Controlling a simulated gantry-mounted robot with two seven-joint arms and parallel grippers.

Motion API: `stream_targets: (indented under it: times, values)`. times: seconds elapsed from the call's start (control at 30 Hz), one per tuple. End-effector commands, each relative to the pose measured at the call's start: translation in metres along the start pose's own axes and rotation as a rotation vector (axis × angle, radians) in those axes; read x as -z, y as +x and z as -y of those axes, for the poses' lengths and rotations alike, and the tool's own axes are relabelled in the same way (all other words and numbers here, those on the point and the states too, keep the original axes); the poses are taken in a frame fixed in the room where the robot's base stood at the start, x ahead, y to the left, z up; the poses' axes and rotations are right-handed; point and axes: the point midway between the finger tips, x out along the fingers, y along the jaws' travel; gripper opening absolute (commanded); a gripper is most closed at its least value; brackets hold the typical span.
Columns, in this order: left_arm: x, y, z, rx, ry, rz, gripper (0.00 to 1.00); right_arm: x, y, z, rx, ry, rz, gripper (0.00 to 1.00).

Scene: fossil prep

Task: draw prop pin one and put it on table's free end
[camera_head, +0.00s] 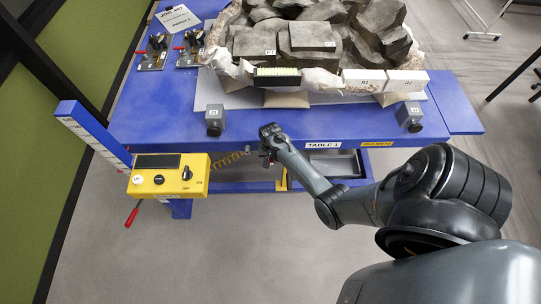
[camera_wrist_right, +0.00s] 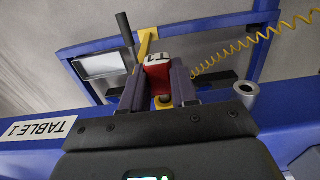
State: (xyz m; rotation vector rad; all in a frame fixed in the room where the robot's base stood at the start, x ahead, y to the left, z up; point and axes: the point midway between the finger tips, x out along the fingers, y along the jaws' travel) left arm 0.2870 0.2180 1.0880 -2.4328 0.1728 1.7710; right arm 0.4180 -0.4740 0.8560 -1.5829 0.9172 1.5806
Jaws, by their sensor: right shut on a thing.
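My right gripper (camera_head: 268,152) is at the front edge of the blue table (camera_head: 255,128), left of the TABLE 1 label. In the right wrist view its two fingers (camera_wrist_right: 158,88) are shut on a red pin head with a pale top marked 1, prop pin one (camera_wrist_right: 157,72). The pin's shaft is hidden, so I cannot tell whether it sits in a hole. A yellow bar (camera_wrist_right: 148,45) shows just beyond the pin head. In the head view the gripper and forearm hide the pin. My left gripper is not in view.
A large grey rock block (camera_head: 318,65) in white jacketing fills the table's middle. Grey blocks (camera_head: 214,120) stand near the front edge. A yellow control box (camera_head: 168,178) hangs at front left. The table's right end (camera_head: 455,115) is bare. A tray (camera_head: 335,165) hangs below.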

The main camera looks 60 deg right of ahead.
Motion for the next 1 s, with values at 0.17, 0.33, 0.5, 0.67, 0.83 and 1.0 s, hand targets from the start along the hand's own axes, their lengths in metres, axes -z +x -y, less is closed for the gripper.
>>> stream_targets:
  times: [0.17,0.33,0.5,0.67,0.83,1.0]
  values:
    - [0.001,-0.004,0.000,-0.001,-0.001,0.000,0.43,-0.005,0.000,0.000,-0.001,-0.001,0.004,0.00]
    - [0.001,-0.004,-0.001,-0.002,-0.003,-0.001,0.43,-0.005,0.001,0.000,-0.001,-0.001,0.003,0.00]
    - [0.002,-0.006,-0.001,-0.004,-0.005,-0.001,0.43,-0.006,0.000,0.000,-0.001,-0.001,0.003,0.00]
    - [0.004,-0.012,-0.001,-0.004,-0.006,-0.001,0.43,-0.012,-0.002,0.000,-0.001,-0.002,0.004,0.00]
    - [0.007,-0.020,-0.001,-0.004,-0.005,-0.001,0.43,-0.021,-0.002,0.000,-0.001,-0.001,0.004,0.00]
    - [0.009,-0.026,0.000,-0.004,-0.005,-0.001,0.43,-0.029,-0.002,0.000,-0.001,-0.001,0.003,0.00]
